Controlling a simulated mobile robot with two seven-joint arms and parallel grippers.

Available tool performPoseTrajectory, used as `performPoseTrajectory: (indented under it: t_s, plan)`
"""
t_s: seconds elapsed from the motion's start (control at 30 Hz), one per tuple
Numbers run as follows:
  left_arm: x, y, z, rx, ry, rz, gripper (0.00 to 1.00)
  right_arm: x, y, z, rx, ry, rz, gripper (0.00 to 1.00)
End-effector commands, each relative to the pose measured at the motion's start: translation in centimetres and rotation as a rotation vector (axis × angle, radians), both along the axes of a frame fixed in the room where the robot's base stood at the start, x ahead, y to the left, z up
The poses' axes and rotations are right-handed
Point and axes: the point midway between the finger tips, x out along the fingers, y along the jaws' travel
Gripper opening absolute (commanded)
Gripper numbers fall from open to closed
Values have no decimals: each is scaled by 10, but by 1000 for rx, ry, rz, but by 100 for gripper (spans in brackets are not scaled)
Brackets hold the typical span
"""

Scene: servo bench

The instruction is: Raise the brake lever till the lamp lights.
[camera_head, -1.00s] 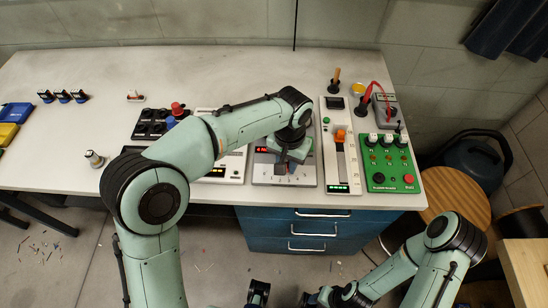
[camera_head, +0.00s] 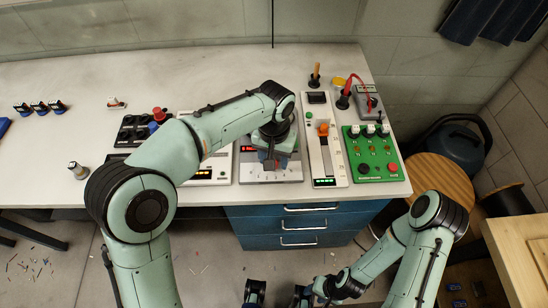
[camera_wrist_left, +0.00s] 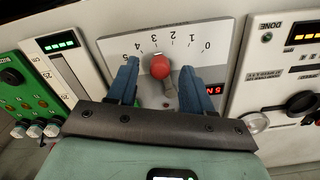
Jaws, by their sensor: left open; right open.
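A lever with a red ball knob (camera_wrist_left: 160,66) stands on a pale panel (camera_wrist_left: 225,45) with a scale from 0 to 5 and a small red display. In the head view this panel (camera_head: 287,174) is at the bench's front, its lever mostly hidden by my arm. My left gripper (camera_head: 270,163) is over it. In the left wrist view the blue fingers (camera_wrist_left: 158,72) are open on both sides of the red knob, with gaps. I cannot make out a lit lamp on this panel. My right gripper (camera_head: 279,293) is open and empty, low in front of the bench.
Right of the panel is a white unit (camera_head: 325,160) with an orange handle (camera_head: 323,130), then a green box (camera_head: 372,155) with knobs and buttons. A white device (camera_head: 212,175) is on the left. The bench's left middle is largely clear.

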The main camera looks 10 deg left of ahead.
Motion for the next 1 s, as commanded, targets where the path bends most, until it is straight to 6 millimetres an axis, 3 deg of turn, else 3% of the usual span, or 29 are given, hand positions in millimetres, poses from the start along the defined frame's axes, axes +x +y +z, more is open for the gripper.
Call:
performPoseTrajectory:
  t_s: [0.3, 0.5, 0.7, 1.0]
  plan:
    - [1, -1, 72, -5, -7, 0, 51, 6, 0, 15, 0, -7, 0, 46]
    - [1, -1, 108, -2, -5, 0, 51, 10, 0, 24, 0, -12, 0, 46]
    - [0, 0, 124, -2, -3, 0, 51, 12, 0, 28, 0, -14, 0, 46]
    - [0, 0, 125, -1, -2, 0, 51, 12, 0, 28, 0, -13, 0, 46]
